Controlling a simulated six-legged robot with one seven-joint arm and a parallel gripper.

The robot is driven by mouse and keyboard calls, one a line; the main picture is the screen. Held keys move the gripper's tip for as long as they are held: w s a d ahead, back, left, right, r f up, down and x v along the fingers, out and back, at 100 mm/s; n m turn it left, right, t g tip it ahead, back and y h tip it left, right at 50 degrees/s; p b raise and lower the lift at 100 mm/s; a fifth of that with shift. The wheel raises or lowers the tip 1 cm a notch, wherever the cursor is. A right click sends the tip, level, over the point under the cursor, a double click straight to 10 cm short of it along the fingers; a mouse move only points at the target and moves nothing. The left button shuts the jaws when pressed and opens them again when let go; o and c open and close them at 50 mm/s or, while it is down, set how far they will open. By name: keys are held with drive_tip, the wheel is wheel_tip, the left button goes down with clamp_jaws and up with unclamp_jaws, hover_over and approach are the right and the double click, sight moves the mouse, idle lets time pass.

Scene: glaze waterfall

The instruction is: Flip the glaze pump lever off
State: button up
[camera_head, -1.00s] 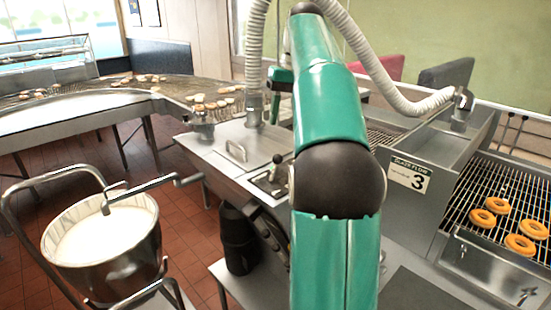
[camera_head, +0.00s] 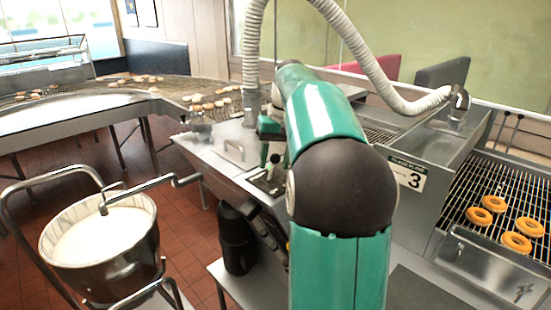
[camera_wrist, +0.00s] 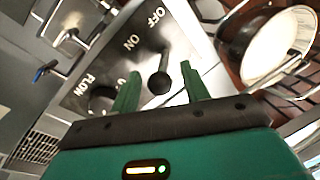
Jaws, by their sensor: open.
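The glaze pump lever (camera_wrist: 158,84) is a short metal stem with a dark ball knob, on a grey panel (camera_wrist: 80,98) marked OFF, ON and FLOW. In the wrist view the knob appears between the two green fingers of my gripper (camera_wrist: 160,86), which are open with space on both sides. Contact cannot be told. The stem's base lies beyond the knob, nearer the ON and OFF labels. A dark round FLOW knob (camera_wrist: 101,97) is left of the left finger. In the head view the lever (camera_head: 274,160) shows small, just left of my arm, which hides part of the panel.
A bucket of white glaze (camera_head: 102,232) with a crank stands at left. A sign with 3 (camera_head: 408,174) and a rack of doughnuts (camera_head: 500,200) are at right. A pale hose (camera_head: 375,75) arches above.

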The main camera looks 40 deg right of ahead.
drive_tip(key=shift+c, duration=0.5)
clamp_jaws()
drive_tip(key=shift+a+r, duration=0.1)
drive_tip(key=shift+a+r+h, duration=0.2)
drive_tip(key=shift+a+h, duration=0.5)
drive_tip(key=shift+h, duration=0.5)
drive_tip(key=shift+a+h, duration=0.7)
drive_tip(key=shift+h, duration=0.5)
drive_tip(key=shift+a+h, duration=0.65)
drive_tip(key=shift+h, duration=0.55)
drive_tip(key=shift+a+f+n+h, duration=0.3)
drive_tip(key=shift+a+h, duration=0.3)
drive_tip(key=shift+h, duration=0.7)
drive_tip(key=shift+t, duration=0.3)
